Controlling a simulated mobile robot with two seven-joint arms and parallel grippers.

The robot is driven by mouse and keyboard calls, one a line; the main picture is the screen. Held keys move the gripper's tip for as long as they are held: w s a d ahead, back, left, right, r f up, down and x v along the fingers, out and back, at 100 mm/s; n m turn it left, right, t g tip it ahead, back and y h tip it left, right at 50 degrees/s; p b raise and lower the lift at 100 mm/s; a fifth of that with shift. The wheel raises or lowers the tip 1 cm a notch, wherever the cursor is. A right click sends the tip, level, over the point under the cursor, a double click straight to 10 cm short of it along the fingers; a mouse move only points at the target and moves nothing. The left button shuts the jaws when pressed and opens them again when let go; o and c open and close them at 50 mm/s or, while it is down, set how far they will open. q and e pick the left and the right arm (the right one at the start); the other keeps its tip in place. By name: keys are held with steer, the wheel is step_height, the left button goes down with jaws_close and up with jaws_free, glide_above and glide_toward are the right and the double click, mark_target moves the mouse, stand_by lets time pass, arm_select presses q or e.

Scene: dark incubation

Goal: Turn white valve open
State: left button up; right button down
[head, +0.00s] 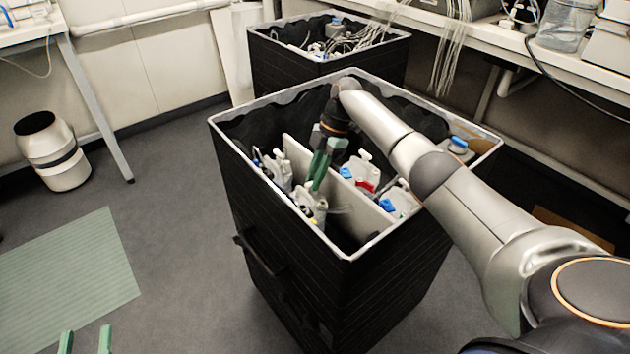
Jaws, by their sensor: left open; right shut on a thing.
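The large black bin (215,130) has a pale rim and a white divider panel (300,158) inside it. Several white valve-like fittings with blue, red and yellow parts are mounted near the panel. One white valve (310,204) is at the front left of the panel. My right gripper (318,180) reaches down into the bin with its green fingers at the top of this white valve. It is shut on a part there, and its fingers partly hide that part. My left gripper (85,341) is open and empty at the bottom left, away from the bin, with only its green fingertips showing.
A second black bin (280,75) full of cables stands behind. A bench (480,40) with hanging cables runs along the back right. A white canister (52,150) stands on the left floor near a table leg (95,105). The floor left of the bin is clear around a green mat (65,275).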

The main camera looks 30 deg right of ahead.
arm_select(q)
steer(key=shift+s+d+r+m+t+h, duration=0.1)
steer(key=shift+r+m+t+h, duration=0.15)
steer(key=shift+r, duration=0.5)
steer(key=shift+r+m+t+h, duration=0.15)
steer(key=shift+r+t, duration=0.1)
steer(key=shift+r, duration=0.45)
arm_select(e)
steer(key=c, duration=1.1)
jaws_free()
steer(key=shift+d+r, duration=0.2)
steer(key=shift+r, duration=0.25)
arm_select(q)
step_height(320, 180, down, 12)
steer(key=s+n+g+y+p, duration=0.1)
steer(key=n+g+y+p, duration=0.1)
steer(key=g, duration=0.3)
steer(key=shift+s+a+f, duration=0.25)
steer(key=shift+s, duration=0.05)
arm_select(e)
steer(key=shift+v, duration=5.75)
steer(key=shift+w+a, duration=0.1)
